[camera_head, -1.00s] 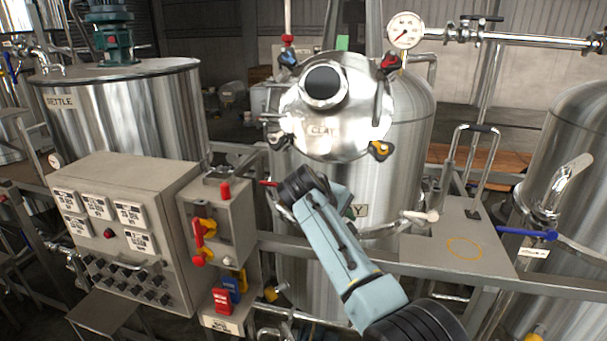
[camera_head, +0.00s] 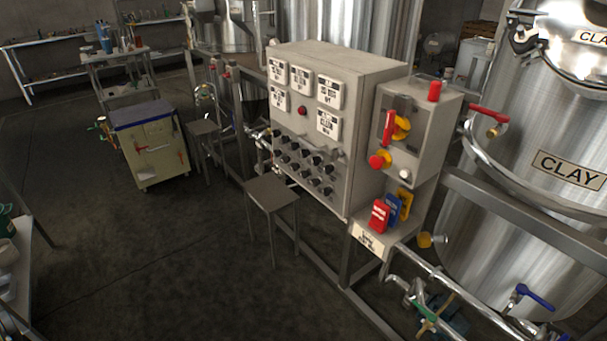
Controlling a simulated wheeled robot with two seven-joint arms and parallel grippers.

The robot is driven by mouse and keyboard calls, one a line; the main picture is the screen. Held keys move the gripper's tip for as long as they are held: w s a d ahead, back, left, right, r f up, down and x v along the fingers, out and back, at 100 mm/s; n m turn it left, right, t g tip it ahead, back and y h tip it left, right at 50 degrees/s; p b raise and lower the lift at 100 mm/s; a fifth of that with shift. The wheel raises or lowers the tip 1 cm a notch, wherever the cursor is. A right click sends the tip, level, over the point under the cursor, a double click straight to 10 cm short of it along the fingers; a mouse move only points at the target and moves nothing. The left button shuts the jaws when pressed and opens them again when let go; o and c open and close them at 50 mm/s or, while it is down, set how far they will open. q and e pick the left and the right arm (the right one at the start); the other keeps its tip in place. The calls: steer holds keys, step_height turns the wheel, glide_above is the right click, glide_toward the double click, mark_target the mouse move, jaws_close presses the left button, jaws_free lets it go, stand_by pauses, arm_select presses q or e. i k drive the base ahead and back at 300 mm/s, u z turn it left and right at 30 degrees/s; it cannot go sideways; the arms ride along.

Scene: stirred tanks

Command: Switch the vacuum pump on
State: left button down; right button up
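No part is clearly marked as the vacuum pump, and I cannot tell which switch belongs to it. A large grey control cabinet (camera_head: 318,122) stands in the middle, with white label plates, a small red lamp (camera_head: 302,111) and rows of black knobs (camera_head: 305,165). On its right is a smaller grey switch box (camera_head: 417,128). This box has a red handle on a yellow mount (camera_head: 390,129), a red knob on yellow (camera_head: 378,161), a pale button (camera_head: 404,174) and a red cylinder on top (camera_head: 434,91). Neither gripper is in view.
The steel CLAY tank (camera_head: 545,195) and pipes fill the right. A small stand (camera_head: 271,193) is before the cabinet. A wheeled cart (camera_head: 152,145) stands left. The floor between is open.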

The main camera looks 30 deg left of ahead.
mark_target(328, 169)
steer(key=u, duration=2.2)
steer(key=i, duration=2.5)
steer(key=z, duration=1.75)
